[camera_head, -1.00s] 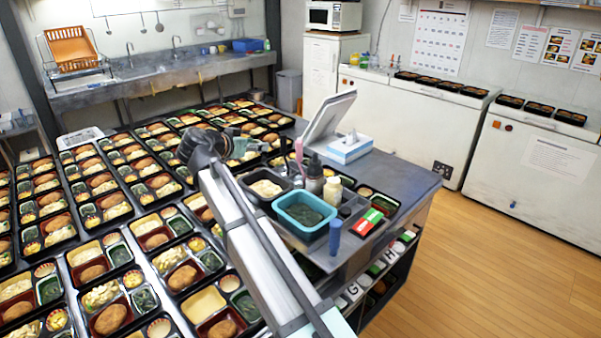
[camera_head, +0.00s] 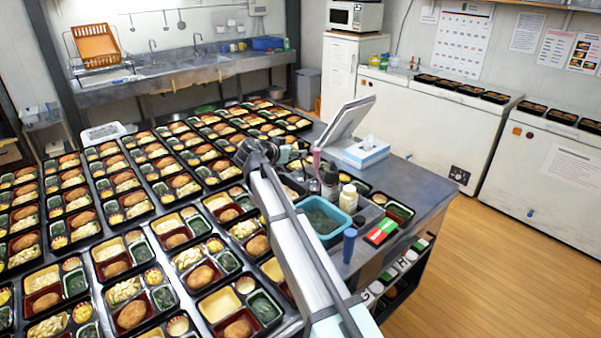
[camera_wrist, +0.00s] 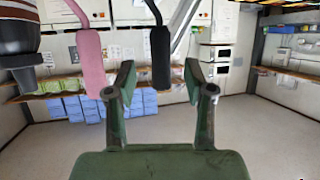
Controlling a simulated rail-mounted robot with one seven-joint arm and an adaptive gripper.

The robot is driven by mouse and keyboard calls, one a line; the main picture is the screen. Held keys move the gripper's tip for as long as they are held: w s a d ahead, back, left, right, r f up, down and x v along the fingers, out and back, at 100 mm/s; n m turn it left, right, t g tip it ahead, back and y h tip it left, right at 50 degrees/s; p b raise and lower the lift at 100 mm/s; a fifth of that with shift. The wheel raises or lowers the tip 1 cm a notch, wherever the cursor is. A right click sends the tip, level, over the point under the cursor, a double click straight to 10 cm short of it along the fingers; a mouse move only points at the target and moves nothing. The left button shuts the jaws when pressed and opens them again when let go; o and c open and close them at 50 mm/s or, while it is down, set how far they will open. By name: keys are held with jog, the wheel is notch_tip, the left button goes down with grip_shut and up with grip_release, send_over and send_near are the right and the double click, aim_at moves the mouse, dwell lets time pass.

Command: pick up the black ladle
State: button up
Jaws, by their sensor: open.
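In the wrist view, the black ladle (camera_wrist: 160,52) shows as a dark upright handle coming down from the top edge. Its lower end lies between the two green fingers of my gripper (camera_wrist: 159,78) in the picture. The fingers are apart, and neither clearly touches the handle. The ladle's bowl is out of the wrist view. In the head view, my gripper (camera_head: 289,154) is beside the utensils near the white stand, partly behind my arm. I cannot make out the black ladle there.
A pink handle (camera_wrist: 91,62) hangs left of the black one; it also shows in the head view (camera_head: 317,160). A dark bottle (camera_head: 330,184), a teal tub (camera_head: 315,236) and a tissue box (camera_head: 365,153) stand close by. Bento trays (camera_head: 128,290) cover the left table.

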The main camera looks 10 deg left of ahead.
jog(key=p+x, duration=0.2)
jog(key=x, duration=0.2)
jog(key=shift+a+p, duration=0.1)
jog(key=shift+p, duration=0.2)
jog(key=shift+w+d+f, duration=0.25)
jog(key=shift+w+f, duration=0.1)
jog(key=shift+w, duration=0.1)
grip_shut()
